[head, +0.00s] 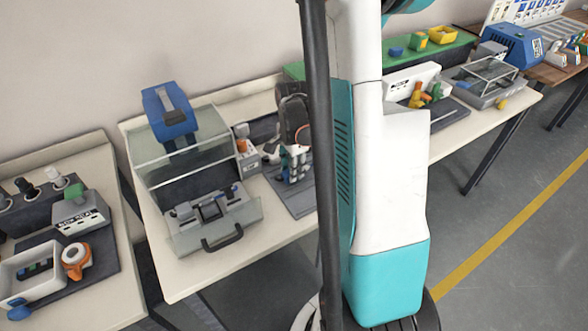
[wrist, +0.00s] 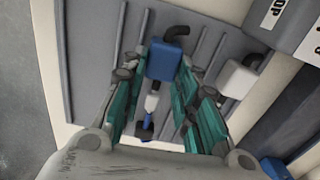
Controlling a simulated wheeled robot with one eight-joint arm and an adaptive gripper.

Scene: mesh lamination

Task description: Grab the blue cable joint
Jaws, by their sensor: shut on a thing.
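The blue cable joint (wrist: 163,60) shows in the wrist view as a blue block with a black bent cable end at its top. In the head view my gripper (head: 294,168) is low over a dark grey mat, and the joint is hardly to be made out there.
A white block with a black cable end (wrist: 238,78) lies to the right on the grooved grey mat (wrist: 97,48). In the head view a glass-covered machine (head: 190,160) stands left of my gripper. A small white box (head: 246,155) stands between them.

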